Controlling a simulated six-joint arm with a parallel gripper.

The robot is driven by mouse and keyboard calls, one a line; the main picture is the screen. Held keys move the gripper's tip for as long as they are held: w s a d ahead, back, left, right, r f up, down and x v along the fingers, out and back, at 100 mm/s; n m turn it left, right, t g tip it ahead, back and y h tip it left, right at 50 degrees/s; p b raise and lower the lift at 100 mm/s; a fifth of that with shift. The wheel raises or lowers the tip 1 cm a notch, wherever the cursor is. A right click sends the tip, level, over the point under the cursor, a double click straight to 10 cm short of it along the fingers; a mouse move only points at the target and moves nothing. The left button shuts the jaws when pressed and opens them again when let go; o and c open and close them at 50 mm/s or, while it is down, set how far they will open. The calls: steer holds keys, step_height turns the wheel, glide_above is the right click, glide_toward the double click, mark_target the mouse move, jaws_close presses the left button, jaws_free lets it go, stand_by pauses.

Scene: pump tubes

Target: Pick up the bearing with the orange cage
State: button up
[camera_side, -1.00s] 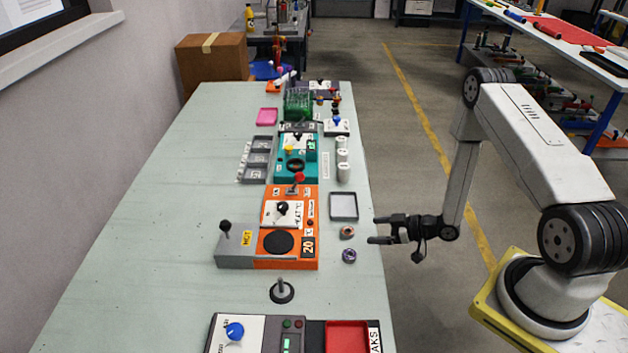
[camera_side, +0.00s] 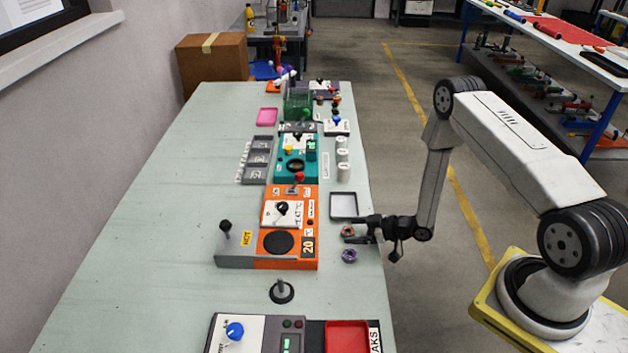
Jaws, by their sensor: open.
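Two small ring-shaped bearings lie near the table's right edge. The one with orange-brown colouring (camera_side: 347,232) lies just below the grey tray, partly hidden by my gripper. The other, with a purple tint (camera_side: 349,256), lies a little nearer the camera and is clear of the gripper. My gripper (camera_side: 348,230) is open, with its fingers pointing left at the orange-brown bearing. The view is too small to tell whether the fingers touch it or are still above it.
A square grey tray (camera_side: 344,206) sits just beyond the gripper. The orange hotplate unit (camera_side: 291,226) with knobs stands to the left. White cylinders (camera_side: 343,172) stand farther back. A dark upright post on a round base (camera_side: 282,291) stands nearer the camera.

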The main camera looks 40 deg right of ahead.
steer(key=shift+w+a+f, duration=0.3)
steer(key=shift+w, duration=0.25)
jaws_close()
